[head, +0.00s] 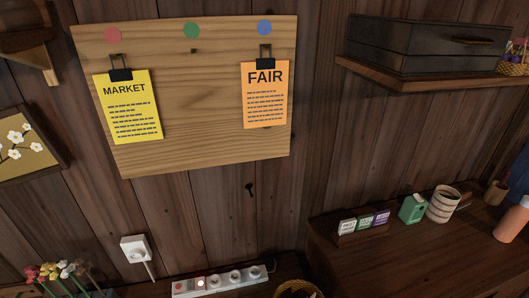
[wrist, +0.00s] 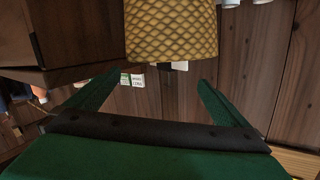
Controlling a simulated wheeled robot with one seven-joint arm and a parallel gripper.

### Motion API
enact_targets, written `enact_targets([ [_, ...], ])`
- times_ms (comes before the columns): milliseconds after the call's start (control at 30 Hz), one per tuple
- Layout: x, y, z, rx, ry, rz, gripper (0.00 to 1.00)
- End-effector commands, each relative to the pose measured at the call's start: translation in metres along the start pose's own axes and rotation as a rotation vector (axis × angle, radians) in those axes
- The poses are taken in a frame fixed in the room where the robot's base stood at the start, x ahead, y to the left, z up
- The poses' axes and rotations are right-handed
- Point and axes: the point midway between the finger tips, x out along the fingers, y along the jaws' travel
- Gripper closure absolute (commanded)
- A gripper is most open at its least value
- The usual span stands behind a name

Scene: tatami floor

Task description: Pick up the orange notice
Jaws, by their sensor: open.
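The orange notice (head: 265,98), headed FAIR, hangs at the right side of a wooden board (head: 200,130) on the wall. A black clip (head: 265,62) holds its top edge, below a blue dot (head: 264,27). A yellow notice (head: 130,108), headed MARKET, hangs from another black clip (head: 120,74) at the board's left. My gripper (wrist: 150,85) shows only in the wrist view, with its two green fingers spread apart and nothing between them. The orange notice is not in the wrist view.
A shelf (head: 430,75) with a dark case (head: 425,45) juts out right of the board. Below stand a power strip (head: 222,281), a cabinet (head: 420,250) with small items, and flowers (head: 62,272). A woven basket (wrist: 175,30) shows in the wrist view.

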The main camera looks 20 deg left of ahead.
Motion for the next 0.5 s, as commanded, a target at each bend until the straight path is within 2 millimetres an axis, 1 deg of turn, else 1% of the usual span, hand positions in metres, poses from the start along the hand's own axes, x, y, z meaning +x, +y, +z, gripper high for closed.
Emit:
enact_targets([
  [33, 0.015, -0.003, -0.014, 0.008, 0.015, -0.012, 0.00],
  [167, 0.047, -0.015, -0.044, 0.030, 0.025, -0.049, 0.00],
  [200, 0.057, -0.019, -0.054, 0.036, 0.028, -0.063, 0.00],
  [367, 0.091, -0.039, -0.100, 0.053, 0.038, -0.120, 0.00],
  [500, 0.114, -0.060, -0.143, 0.057, 0.046, -0.177, 0.00],
])
